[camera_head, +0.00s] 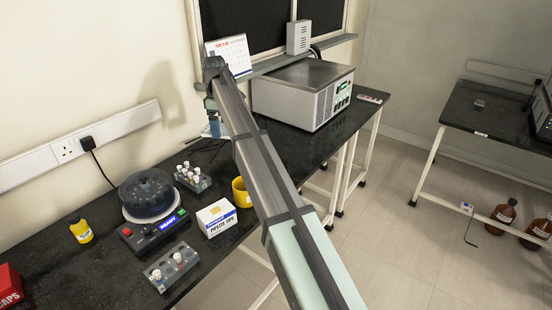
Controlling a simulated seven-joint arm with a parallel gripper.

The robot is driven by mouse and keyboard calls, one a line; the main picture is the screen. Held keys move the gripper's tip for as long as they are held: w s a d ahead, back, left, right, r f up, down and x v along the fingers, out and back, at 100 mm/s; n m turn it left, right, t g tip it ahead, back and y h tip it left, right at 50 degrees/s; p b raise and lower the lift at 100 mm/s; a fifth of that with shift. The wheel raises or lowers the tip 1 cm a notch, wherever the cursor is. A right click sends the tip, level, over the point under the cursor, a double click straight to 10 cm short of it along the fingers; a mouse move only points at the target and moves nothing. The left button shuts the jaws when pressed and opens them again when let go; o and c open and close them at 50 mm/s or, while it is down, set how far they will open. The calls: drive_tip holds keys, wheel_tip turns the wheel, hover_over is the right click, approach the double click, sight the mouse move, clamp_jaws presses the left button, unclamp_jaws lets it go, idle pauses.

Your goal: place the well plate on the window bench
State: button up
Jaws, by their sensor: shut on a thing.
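My arm reaches from the bottom right up to the far left part of the black bench, and my gripper (211,108) points down at its end, beside the wall. It is shut on a small pale, blue-and-white thing (215,129), which looks like the well plate. The arm and gripper partly hide it. I cannot tell whether it touches the bench top. The black bench (285,147) runs along the wall, under the dark window.
On the bench stand a grey box-shaped machine (303,94), a centrifuge-like device (147,196), tube racks (193,178) (171,267), a pipette tips box (216,217), a yellow cup (241,192) and a yellow bottle (81,230). A second dark bench (495,118) stands right. A calendar (230,54) is on the sill.

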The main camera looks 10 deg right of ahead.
drive_tip(key=w+d+m, duration=0.2)
drive_tip(key=w+d, duration=0.1)
drive_tip(key=d, duration=0.4)
drive_tip(key=w+d+m, duration=0.1)
drive_tip(key=w+d, duration=0.3)
drive_tip(key=d, duration=0.3)
drive_tip(key=m, duration=0.3)
hover_over(289, 160)
wheel_tip(289, 160, down, 11)
drive_tip(key=shift+w+f, duration=0.15)
drive_tip(key=shift+f, duration=5.05)
drive_tip(key=shift+f, duration=0.1)
drive_tip(key=o, duration=0.8)
wheel_tip(289, 160, up, 12)
drive_tip(key=shift+r, duration=0.1)
